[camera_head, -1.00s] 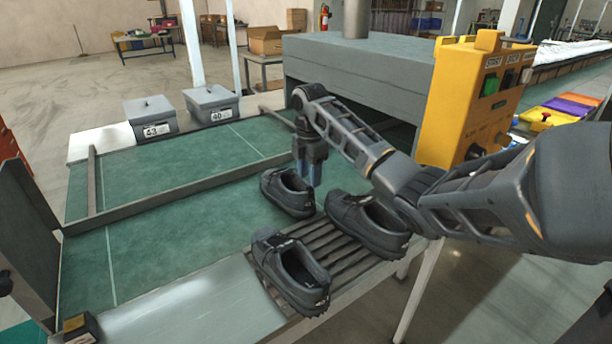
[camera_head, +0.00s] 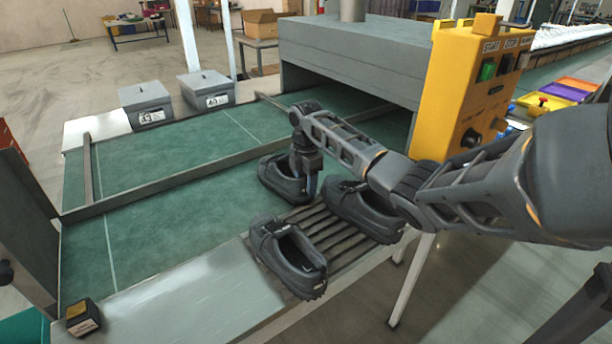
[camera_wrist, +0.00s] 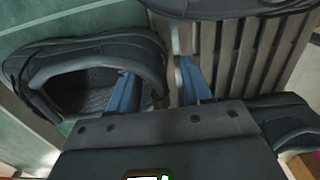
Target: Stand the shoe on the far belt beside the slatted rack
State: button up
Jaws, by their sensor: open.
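A black shoe (camera_head: 272,180) stands upright on the green belt (camera_head: 180,230), just beyond the slatted rack (camera_head: 335,238). It also shows in the wrist view (camera_wrist: 45,60), its opening facing up. My gripper (camera_head: 308,186) is open and low at this shoe's right part. In the wrist view one blue finger of my gripper (camera_wrist: 160,90) is over or inside the shoe's opening, and the other is outside, with the shoe's rim between them. Two more black shoes, a left one (camera_head: 285,262) and a right one (camera_head: 362,208), are on the rack; my arm partly covers the right one.
A metal rail (camera_head: 165,190) divides the green belt surface; beyond it is another green strip (camera_head: 180,150). Two grey lidded boxes (camera_head: 146,107) (camera_head: 207,92) stand at the back. A grey machine hood (camera_head: 350,60) and a yellow control box (camera_head: 460,100) stand right. The belt left is clear.

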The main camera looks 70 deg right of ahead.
jog(key=shift+c, duration=0.4)
grip_shut()
